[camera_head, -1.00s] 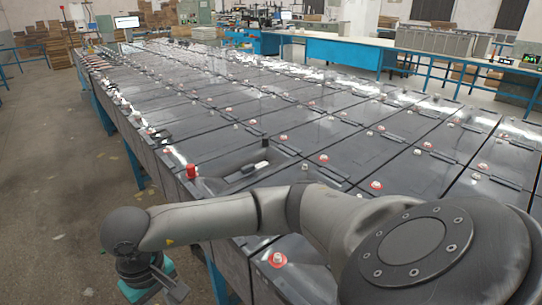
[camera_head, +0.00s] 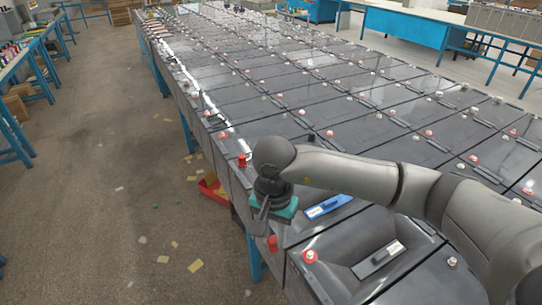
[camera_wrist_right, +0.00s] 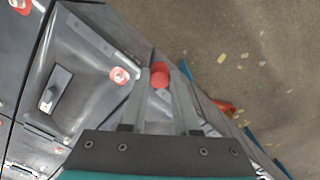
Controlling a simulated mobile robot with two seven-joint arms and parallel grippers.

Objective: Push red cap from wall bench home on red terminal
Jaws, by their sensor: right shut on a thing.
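My right gripper (camera_head: 268,232) hangs at the left edge of the battery row in the head view. It is shut on a red cap (camera_head: 272,243); in the right wrist view the cap (camera_wrist_right: 160,74) sits between the fingertips. The red terminal (camera_head: 310,256), a pale post with a red ring, is on the nearest battery, just right of the held cap. In the right wrist view this terminal (camera_wrist_right: 119,75) lies left of the cap, apart from it. Another red cap (camera_head: 242,161) stands farther back on the row's left edge. My left gripper is not in view.
Rows of dark batteries (camera_head: 300,85) with many terminals fill the right. A red bin (camera_head: 213,188) and paper scraps lie on the floor. A blue bench (camera_head: 400,27) stands behind.

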